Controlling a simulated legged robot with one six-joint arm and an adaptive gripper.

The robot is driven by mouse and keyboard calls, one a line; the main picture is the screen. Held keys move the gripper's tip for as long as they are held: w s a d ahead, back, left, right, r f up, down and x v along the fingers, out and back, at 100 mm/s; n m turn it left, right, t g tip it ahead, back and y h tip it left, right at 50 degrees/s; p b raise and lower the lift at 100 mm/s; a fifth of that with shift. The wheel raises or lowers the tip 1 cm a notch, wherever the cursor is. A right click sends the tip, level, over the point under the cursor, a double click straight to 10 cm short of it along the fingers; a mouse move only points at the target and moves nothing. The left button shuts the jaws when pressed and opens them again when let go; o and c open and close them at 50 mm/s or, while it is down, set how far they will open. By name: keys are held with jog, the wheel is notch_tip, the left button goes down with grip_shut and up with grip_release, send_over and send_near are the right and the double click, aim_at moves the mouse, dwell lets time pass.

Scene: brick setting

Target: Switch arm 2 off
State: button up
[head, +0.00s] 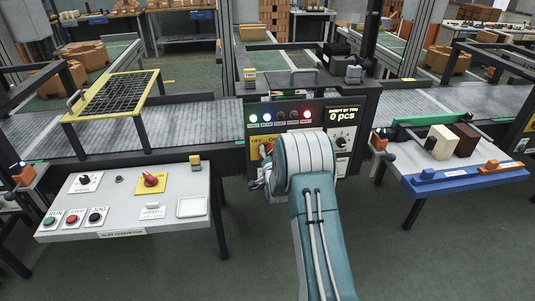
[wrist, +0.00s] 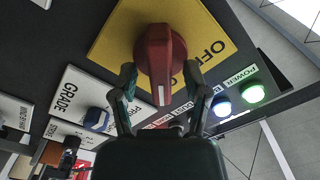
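A red rotary knob (wrist: 160,60) sits on a yellow plate (wrist: 113,40) on the dark control panel in the wrist view. The word OFF shows on the plate to the knob's right. A white mark is at the knob's lower end. In the head view the plate (head: 263,151) peeks out left of my arm, which hides the knob. My gripper (wrist: 160,75) has one finger on each side of the knob, its fingers apart. Contact between fingers and knob is not clear. Lit lamps, one green (wrist: 253,94) and one bluish (wrist: 222,107), are beside the plate.
A GRADE plate with a blue selector (wrist: 96,119) lies near my left finger. The head view shows a counter display (head: 342,115) reading 0 pcs, a conveyor, a slat conveyor console (head: 125,205) at left and a blue-edged table (head: 465,182) with blocks at right.

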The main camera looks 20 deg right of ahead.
grip_shut()
jog(key=shift+n, duration=0.4)
jog(key=n, duration=0.3)
jog(key=shift+a+n, duration=0.1)
jog(key=shift+n, duration=0.3)
jog(key=n, duration=0.4)
jog(key=shift+a+n, duration=0.1)
jog(key=shift+n, duration=0.2)
jog(key=n, duration=0.4)
jog(key=shift+a, duration=0.15)
jog(key=n, duration=0.4)
jog(key=shift+w+a+n, duration=0.1)
jog(key=shift+n, duration=0.2)
jog(key=shift+f, duration=0.1)
